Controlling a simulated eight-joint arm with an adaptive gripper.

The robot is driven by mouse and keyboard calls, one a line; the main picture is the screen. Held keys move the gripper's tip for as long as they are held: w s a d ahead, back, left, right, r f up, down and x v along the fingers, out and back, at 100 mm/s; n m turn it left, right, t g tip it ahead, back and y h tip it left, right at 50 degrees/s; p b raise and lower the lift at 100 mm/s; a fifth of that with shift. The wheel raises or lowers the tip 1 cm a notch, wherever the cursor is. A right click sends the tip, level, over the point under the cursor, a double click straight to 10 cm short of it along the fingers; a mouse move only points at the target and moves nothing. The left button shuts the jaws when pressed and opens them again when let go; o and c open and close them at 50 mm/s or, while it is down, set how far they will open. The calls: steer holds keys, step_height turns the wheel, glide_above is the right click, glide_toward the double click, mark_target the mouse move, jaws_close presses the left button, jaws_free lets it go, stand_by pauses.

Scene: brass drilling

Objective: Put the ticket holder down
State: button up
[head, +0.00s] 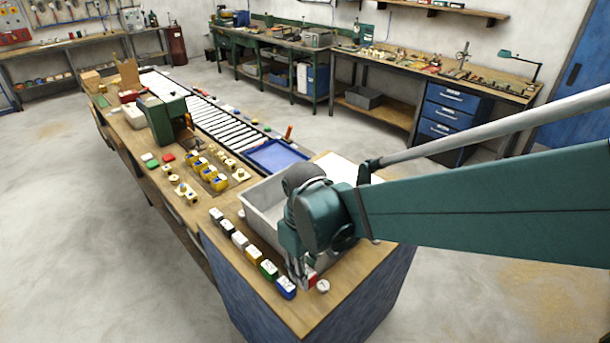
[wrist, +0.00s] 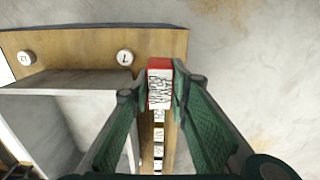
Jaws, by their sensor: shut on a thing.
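The ticket holder (wrist: 159,88), a red block with a white printed face, is between the two green fingers of my gripper (wrist: 160,92) in the wrist view. My gripper is shut on it. In the head view my gripper (head: 302,272) points down at the near end of the workbench, and a red and white bit of the holder (head: 311,277) shows beside the fingers. It is at the near end of a row of similar coloured blocks, close to the blue block (head: 286,288). I cannot tell whether its underside touches the wood.
A grey bin (head: 257,218) stands just behind my gripper. A round white token (head: 323,286) lies right of it; two tokens show in the wrist view (wrist: 125,57). The bench's near corner (head: 310,320) is bare wood. A blue tray (head: 275,155) and roller conveyor lie farther back.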

steer(key=shift+w+a+r, duration=0.1)
steer(key=shift+w+a, duration=0.05)
steer(key=shift+w, duration=0.45)
steer(key=shift+w+a+r, duration=0.1)
steer(key=shift+w+a, duration=0.05)
steer(key=shift+w, duration=0.45)
steer(key=w, duration=0.3)
steer(key=w+a, duration=0.1)
steer(key=w, duration=0.2)
steer(key=w+a+r, duration=0.1)
steer(key=w, duration=0.3)
steer(key=shift+p, duration=0.4)
steer(key=w+a+f+p, duration=0.1)
steer(key=w+f+p, duration=0.1)
steer(key=w, duration=2.1)
steer(key=shift+s+f, duration=0.15)
steer(key=shift+f, duration=1.05)
steer(key=shift+s+f, duration=0.15)
steer(key=shift+f, duration=1)
steer(key=shift+f, duration=3.15)
